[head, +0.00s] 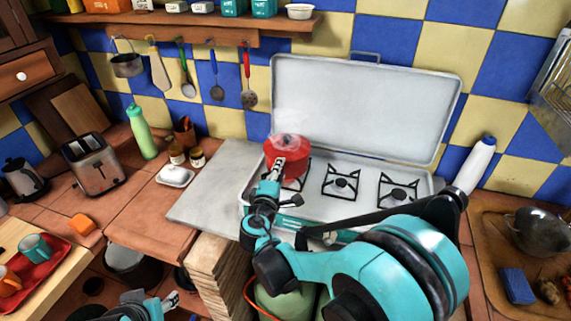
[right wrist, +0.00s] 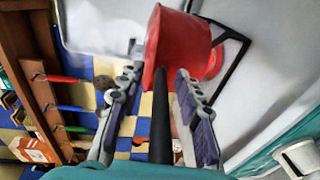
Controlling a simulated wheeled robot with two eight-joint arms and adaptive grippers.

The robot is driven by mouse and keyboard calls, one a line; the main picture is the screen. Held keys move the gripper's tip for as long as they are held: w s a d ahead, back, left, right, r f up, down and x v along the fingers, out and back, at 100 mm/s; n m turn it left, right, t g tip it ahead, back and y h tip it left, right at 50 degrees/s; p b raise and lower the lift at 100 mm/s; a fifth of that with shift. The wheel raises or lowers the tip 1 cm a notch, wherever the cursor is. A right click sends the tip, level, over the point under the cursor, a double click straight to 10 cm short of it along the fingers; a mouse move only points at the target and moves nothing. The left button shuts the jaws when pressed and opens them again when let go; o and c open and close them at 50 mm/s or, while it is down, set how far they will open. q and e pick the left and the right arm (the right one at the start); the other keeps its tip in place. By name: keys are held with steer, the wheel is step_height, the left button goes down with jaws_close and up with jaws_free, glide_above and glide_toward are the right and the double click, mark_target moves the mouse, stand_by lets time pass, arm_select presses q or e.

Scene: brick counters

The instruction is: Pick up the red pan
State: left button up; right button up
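The red pan (head: 281,148) sits on the left burner of the white stove (head: 330,212), with steam above it. In the right wrist view the pan (right wrist: 178,42) is just beyond my fingers. Its black handle (right wrist: 161,118) runs back between them, with a gap visible on both sides. My right gripper (head: 277,170) is at the pan's near side and hides the handle in the head view. In the right wrist view the right gripper (right wrist: 157,82) is open around the handle. My left gripper (head: 171,300) is low at the bottom left, far from the pan; its opening is unclear.
The raised stove lid (head: 365,105) stands behind the burners. Two empty burners (head: 341,184) lie right of the pan. A bare grey metal surface (head: 215,190) is left of the stove. A toaster (head: 93,163) and green bottle (head: 141,132) stand farther left; a tray (head: 500,285) is at right.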

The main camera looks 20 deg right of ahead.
jaws_close()
steer(key=shift+r, duration=0.1)
